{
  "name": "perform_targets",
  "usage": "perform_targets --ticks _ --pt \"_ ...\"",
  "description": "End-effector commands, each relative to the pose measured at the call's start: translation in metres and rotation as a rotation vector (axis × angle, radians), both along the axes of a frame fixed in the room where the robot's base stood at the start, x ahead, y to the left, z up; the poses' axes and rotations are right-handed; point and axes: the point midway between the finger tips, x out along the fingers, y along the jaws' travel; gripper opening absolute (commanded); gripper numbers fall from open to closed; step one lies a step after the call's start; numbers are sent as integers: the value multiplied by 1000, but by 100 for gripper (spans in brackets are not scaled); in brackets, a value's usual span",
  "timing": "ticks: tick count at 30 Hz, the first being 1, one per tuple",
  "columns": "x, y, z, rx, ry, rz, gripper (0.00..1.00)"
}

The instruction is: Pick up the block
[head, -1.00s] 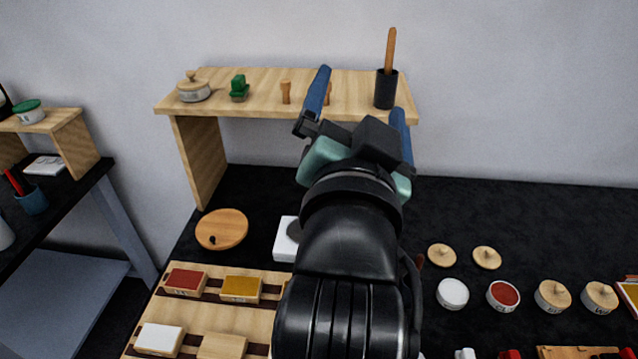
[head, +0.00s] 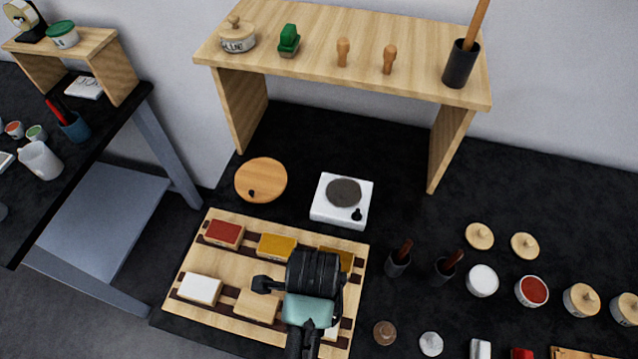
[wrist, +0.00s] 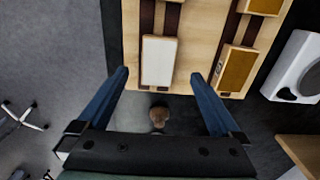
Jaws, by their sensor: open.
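Several coloured blocks lie on a slatted wooden tray (head: 219,268); which one is the task's block is not clear. They include a red block (head: 225,233), a yellow block (head: 277,247), a white block (head: 200,289) and a plain wooden block (head: 258,306). My gripper (wrist: 160,74) is open and empty, its blue fingers spread in the wrist view. Another white block (wrist: 159,60) lies ahead, lined up between the fingertips, with a second yellow block (wrist: 237,68) to its right. In the head view my arm covers part of the tray's right side and hides the fingers.
A white hotplate (head: 341,201) and a round wooden board (head: 261,180) lie behind the tray, before a wooden shelf (head: 350,50). A brown round knob (wrist: 159,117) sits just off the tray. Dark pots (head: 398,262) and white jars (head: 482,281) stand to the right.

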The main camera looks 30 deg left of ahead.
Motion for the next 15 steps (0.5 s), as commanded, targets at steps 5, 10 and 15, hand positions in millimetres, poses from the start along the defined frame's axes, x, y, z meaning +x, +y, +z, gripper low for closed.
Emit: perform_targets --ticks 5,10,15 --pt "0 0 -15 0 -1 1 100" --pt "-2 -6 -31 -2 3 1 100" --pt "-2 -9 -56 0 -1 2 100"
